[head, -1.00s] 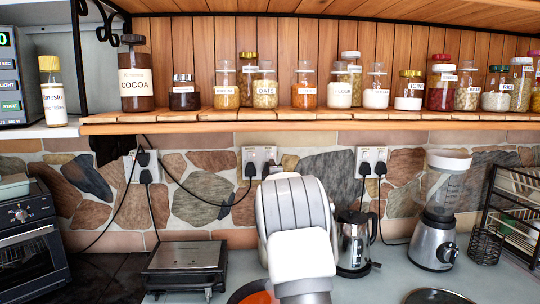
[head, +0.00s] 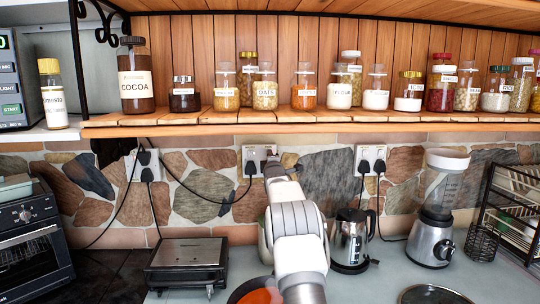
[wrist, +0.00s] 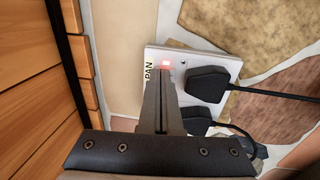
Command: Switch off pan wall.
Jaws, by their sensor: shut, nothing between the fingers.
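The wall socket (wrist: 218,62) marked PAN is a white plate on the stone wall in the wrist view, turned sideways. A small red switch (wrist: 165,63) glows beside the PAN label (wrist: 149,72). Two black plugs (wrist: 207,84) are in the plate. My gripper (wrist: 161,76) is shut and empty, its dark fingertips just beside the red switch. I cannot tell whether they touch it. The fingers hide part of the plate. In the head view the middle socket (head: 250,155) is partly hidden by my gripper (head: 270,158).
A wooden shelf (head: 330,118) with several jars runs above the sockets. Below stand a kettle (head: 350,240), a blender (head: 434,235), a grill (head: 187,256) and a pan (head: 240,291) with orange contents. Cords (head: 212,203) hang along the wall. Another socket (head: 371,155) is to the right.

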